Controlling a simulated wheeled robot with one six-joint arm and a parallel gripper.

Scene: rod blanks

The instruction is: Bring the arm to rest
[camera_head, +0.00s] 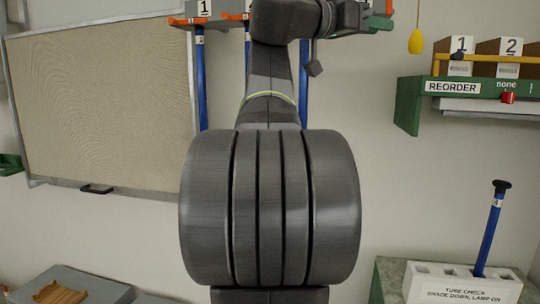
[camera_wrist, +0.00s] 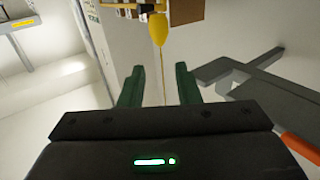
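My arm rises in the middle of the head view and bends right near the top edge. My gripper (camera_wrist: 159,82) shows in the wrist view as two green fingers standing apart, open, with nothing held between them. The pull (camera_head: 416,41) also shows in the head view, right of my arm.
Blue rods (camera_head: 201,80) hang from a wall rack behind my arm. A framed board (camera_head: 105,100) is at left. A green REORDER shelf (camera_head: 409,105) juts out at right. Below it, a white TUBE CHECK block (camera_head: 463,289) holds an upright blue rod (camera_head: 490,235).

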